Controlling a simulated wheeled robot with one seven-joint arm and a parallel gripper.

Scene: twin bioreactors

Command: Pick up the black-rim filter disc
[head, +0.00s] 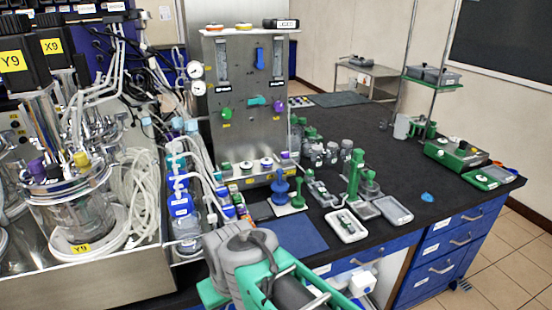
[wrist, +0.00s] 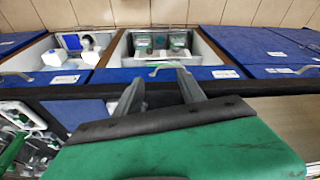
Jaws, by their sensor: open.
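Several small disc-shaped pieces lie on the low ledge of the steel panel in the head view; a pale disc with a dark rim (head: 266,163) is among them. They are too small to tell which is the black-rim filter disc. No such disc can be made out in the wrist view. My gripper (wrist: 162,82) is open and empty in the wrist view, its two grey fingers apart and facing the blue cabinet fronts. In the head view my green and grey arm is at the bottom centre, well in front of the panel; the fingertips are not clear there.
The steel panel (head: 246,115) stands on the black bench (head: 400,165). Glass reactors (head: 75,205) fill the left. The bench is clearer toward the right.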

